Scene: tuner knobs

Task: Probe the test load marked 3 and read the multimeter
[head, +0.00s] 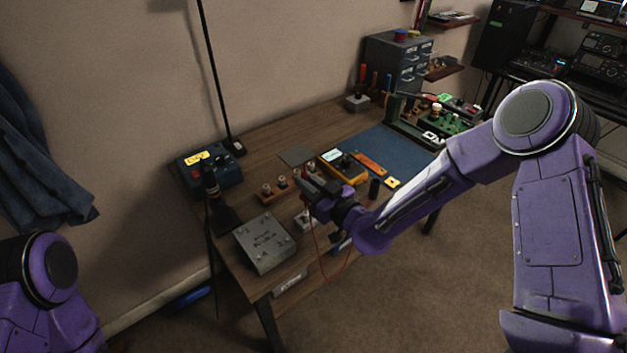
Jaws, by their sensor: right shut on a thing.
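The yellow multimeter (343,167) lies on the wooden desk with its pale display facing up; the reading is too small to make out. A wooden strip (270,197) left of it carries a row of small posts, apparently the test loads; their numbers cannot be read. My right gripper (308,191) is over the right end of this strip, shut on what seems to be a red probe, mostly hidden by the fingers. A thin red lead (348,262) loops down below it. Contact between tip and load cannot be told. My left gripper is out of view.
A grey metal box (263,242) sits at the near desk edge. A blue box (209,170) and a dark lamp base stand at the left. A blue mat (393,150), green circuit board (446,122) and drawer cabinet (398,60) are farther back.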

